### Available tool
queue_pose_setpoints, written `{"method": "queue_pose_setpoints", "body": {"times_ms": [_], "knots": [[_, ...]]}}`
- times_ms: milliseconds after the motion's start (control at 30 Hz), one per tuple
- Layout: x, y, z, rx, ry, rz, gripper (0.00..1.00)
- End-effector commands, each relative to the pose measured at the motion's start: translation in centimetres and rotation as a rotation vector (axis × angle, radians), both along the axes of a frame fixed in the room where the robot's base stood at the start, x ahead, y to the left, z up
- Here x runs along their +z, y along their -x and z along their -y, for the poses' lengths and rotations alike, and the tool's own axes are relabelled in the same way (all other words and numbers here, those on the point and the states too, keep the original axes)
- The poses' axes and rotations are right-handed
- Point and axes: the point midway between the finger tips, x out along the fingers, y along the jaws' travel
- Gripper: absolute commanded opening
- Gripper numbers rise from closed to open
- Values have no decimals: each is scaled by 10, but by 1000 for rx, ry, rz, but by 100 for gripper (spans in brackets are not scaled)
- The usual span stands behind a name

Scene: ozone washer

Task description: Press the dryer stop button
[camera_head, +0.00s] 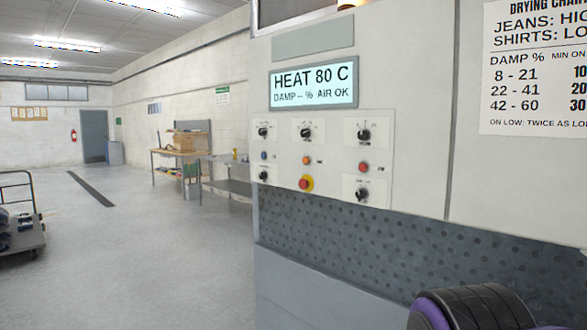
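The dryer's control panel (335,150) is on a pale machine front right of centre. A smaller red button (363,167) is in the right column, between two black knobs. An orange button (306,160) is in the middle column and a blue one (263,156) in the left. The labels are too small to read, so I cannot tell which is marked stop. My gripper is not in view; a black and purple part of my arm shows at the bottom right.
A lit display (314,85) above the controls reads HEAT 80 C. A dark dimpled panel (390,245) lies below them. A drying chart (535,65) hangs at the right. A workbench (185,155) stands behind, a cart (22,235) at far left. The floor between is open.

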Motion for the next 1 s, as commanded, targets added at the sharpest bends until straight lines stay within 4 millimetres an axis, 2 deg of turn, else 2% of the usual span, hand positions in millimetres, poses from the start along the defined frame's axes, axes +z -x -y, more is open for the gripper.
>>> {"method": "queue_pose_setpoints", "body": {"times_ms": [33,100,1000], "knots": [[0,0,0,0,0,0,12],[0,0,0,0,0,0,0],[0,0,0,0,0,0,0]]}}
